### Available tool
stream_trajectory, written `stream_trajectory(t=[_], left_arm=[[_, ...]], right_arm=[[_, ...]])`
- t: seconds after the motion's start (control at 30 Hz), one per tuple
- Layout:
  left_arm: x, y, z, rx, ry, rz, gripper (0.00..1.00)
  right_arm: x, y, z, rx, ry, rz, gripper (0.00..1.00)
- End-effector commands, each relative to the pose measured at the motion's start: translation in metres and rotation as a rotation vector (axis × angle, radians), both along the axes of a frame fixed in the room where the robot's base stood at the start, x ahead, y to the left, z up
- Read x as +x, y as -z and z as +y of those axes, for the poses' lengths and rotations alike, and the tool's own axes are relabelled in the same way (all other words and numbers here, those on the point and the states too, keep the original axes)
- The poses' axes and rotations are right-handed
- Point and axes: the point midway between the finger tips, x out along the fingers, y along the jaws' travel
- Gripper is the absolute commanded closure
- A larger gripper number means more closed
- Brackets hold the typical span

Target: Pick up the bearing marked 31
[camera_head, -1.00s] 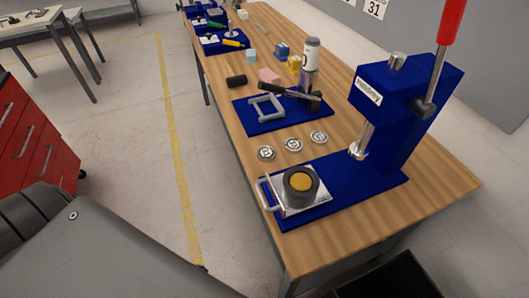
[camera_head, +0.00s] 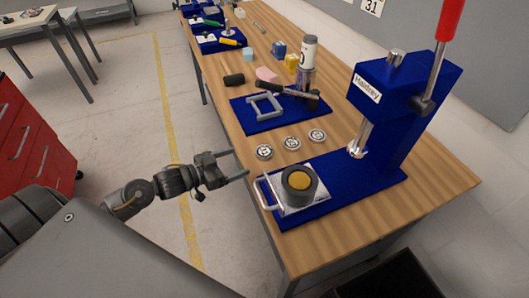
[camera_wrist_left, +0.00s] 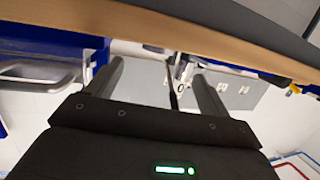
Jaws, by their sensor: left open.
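Three round silver bearings lie in a slanting row on the wooden table: a left one (camera_head: 264,152), a middle one (camera_head: 292,143) and a right one (camera_head: 317,135). Their marks are too small to read, so I cannot tell which is 31. My left gripper (camera_head: 238,164) is open and empty, at the table's left edge, just left of the left bearing and apart from it. In the left wrist view its two dark fingers (camera_wrist_left: 160,72) stand apart with nothing clearly between them. My right gripper is not in view.
A blue press (camera_head: 385,110) with a red-tipped lever stands at right. Its base carries a handled metal plate (camera_head: 316,199) with a dark ring and yellow disc. Behind the bearings lies a blue mat (camera_head: 243,119) with a grey frame and hammer. A sign (camera_head: 371,8) reads 31.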

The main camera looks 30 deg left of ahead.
Motion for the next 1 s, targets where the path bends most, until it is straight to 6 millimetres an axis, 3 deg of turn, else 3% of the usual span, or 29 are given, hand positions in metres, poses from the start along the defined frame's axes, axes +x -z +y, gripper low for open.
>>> stream_trajectory(t=[0.2,0.53,0.73,1.0], left_arm=[[0.030,0.004,-0.017,-0.001,-0.001,-0.003,0.19],[0.042,0.007,-0.025,0.001,-0.002,-0.002,0.19],[0.066,0.004,-0.042,-0.002,-0.001,-0.001,0.19],[0.083,0.013,-0.051,0.002,-0.001,-0.001,0.19]], right_arm=[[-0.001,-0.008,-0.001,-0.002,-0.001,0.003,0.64],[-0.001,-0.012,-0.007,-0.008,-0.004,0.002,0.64],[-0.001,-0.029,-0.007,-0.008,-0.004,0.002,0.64],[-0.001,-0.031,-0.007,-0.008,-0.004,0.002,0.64]])
